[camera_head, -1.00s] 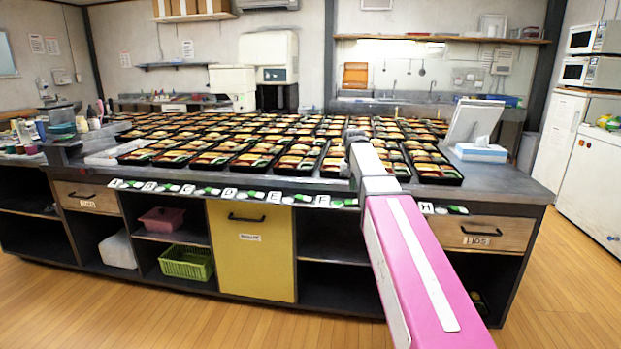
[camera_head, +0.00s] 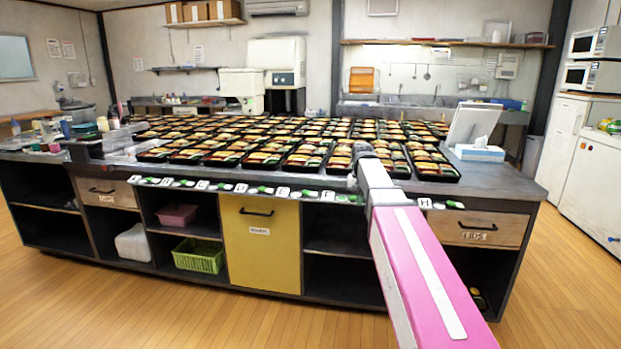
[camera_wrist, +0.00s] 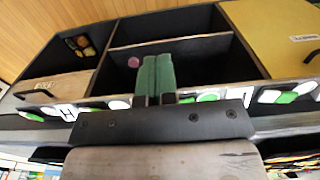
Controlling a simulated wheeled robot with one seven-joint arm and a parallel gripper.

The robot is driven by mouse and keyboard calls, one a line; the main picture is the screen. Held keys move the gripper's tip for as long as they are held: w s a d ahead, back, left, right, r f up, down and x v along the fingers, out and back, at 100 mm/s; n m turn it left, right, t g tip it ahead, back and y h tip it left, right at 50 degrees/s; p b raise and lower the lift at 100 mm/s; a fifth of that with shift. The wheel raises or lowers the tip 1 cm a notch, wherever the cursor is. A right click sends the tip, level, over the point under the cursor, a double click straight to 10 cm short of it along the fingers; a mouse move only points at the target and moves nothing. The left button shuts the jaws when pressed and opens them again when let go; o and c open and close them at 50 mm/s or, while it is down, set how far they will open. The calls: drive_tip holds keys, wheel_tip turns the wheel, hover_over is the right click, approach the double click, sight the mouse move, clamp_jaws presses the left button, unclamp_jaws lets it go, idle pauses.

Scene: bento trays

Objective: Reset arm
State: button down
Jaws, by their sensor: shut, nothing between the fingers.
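My gripper (camera_wrist: 157,60) shows in the wrist view with its two green fingers pressed together and nothing between them. The fingers lie over the dark open shelf (camera_wrist: 195,55) of the counter front, which appears upside down there. I cannot tell how far they are from it. In the head view my pink and white arm stretches from the lower right up to the counter's front edge. The gripper's fingers are not clearly visible in that view.
The counter (camera_head: 520,192) carries rows of filled bento trays (camera_head: 433,176). A tilted white screen (camera_head: 473,124) and a tissue box (camera_head: 479,153) stand at its right end. Lettered markers (camera_head: 283,191) line the front edge. The wooden floor (camera_head: 130,300) in front is clear.

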drive_tip(key=s+f+n, duration=0.2)
drive_tip(key=s+f, duration=2.2)
drive_tip(key=f, duration=0.3)
drive_tip(key=shift+d, duration=0.4)
drive_tip(key=shift+f, duration=0.1)
